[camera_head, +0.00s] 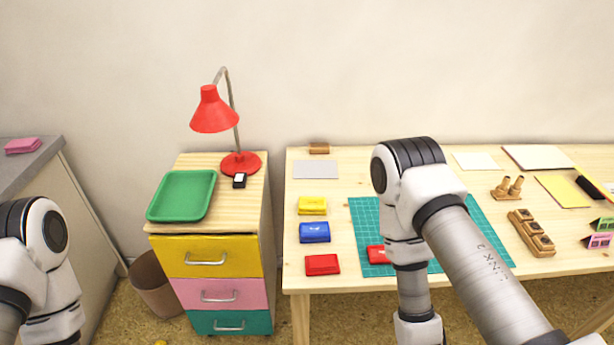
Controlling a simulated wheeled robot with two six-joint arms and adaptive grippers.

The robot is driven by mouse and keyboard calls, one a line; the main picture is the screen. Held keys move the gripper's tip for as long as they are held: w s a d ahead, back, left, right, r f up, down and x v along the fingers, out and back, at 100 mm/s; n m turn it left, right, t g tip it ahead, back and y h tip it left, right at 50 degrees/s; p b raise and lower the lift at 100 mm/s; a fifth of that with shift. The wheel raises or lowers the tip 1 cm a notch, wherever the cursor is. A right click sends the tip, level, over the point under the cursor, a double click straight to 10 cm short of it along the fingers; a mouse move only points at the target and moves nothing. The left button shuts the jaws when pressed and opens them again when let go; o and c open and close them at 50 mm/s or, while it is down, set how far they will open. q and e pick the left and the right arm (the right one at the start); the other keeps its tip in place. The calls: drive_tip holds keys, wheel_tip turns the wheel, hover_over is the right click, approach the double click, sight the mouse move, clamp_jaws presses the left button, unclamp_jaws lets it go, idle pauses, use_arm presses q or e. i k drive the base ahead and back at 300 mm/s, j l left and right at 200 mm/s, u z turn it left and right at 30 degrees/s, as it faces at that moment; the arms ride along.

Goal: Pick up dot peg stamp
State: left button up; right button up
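Two small wooden pegs (507,186) stand upright side by side in a low wooden holder on the right part of the table. They look like peg stamps, but they are too small to tell whether one is the dot stamp. My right arm stands over the middle of the table, left of the pegs and apart from them. It bends downward, and its gripper is outside the picture. My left arm is at the lower left edge, and its gripper is also outside the picture.
Yellow, blue and red inkpads (322,265) line the table's left side. Another red pad (377,255) lies on the green mat (489,230), partly behind my arm. A wooden block rack (531,233) stands right of the mat. A drawer cabinet (205,256) holds a green tray and red lamp (213,111).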

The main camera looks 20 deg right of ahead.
sight(507, 179)
drive_tip(key=l+z, duration=0.1)
drive_tip(key=z, duration=1.6)
